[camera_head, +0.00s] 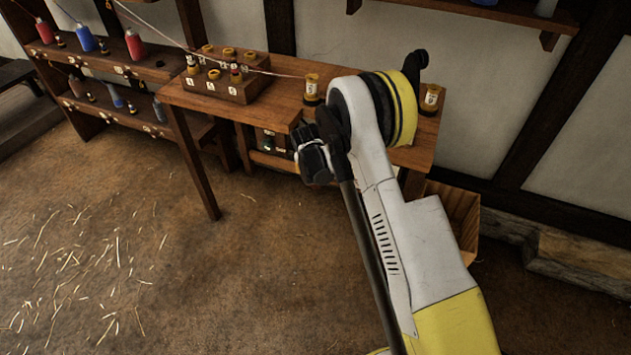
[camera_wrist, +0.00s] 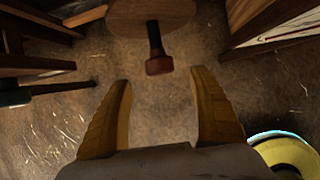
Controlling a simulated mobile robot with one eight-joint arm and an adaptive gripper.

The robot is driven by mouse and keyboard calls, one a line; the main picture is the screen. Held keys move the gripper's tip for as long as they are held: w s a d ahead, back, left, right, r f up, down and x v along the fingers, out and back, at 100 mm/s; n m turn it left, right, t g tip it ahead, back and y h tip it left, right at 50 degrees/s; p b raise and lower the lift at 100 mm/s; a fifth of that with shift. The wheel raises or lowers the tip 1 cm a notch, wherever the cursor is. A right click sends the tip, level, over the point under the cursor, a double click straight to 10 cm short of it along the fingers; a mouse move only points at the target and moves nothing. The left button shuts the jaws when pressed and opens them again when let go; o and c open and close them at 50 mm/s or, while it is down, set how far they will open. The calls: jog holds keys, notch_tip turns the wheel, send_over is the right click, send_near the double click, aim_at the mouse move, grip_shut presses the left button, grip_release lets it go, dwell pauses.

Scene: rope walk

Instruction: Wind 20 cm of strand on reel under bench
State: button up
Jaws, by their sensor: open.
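My gripper (camera_wrist: 160,82) is open in the wrist view, its two yellow fingers spread apart with nothing between them. A round wooden disc (camera_wrist: 140,14), which looks like the reel, is at the top of the wrist view. A dark handle with a brown knob (camera_wrist: 158,66) sticks out from it toward my gripper. The knob lies just beyond the gap between the fingertips, apart from both. The bench (camera_head: 285,92) stands at the wall in the head view. A pale strand (camera_head: 185,45) runs over its top from the upper left. My arm hides much of the bench's right side.
A numbered wooden block (camera_head: 222,90) with several bobbins sits on the bench. A shelf with coloured spools (camera_head: 135,44) stands at left. A wooden crate (camera_head: 462,215) stands at right. The floor at left is clear except for straw.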

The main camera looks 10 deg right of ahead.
jog(key=b+x, duration=0.3)
jog(key=x, duration=0.5)
jog(key=shift+w+f, duration=0.1)
jog(key=shift+f, duration=0.2)
jog(key=c, duration=1.2)
jog(key=shift+d, duration=0.1)
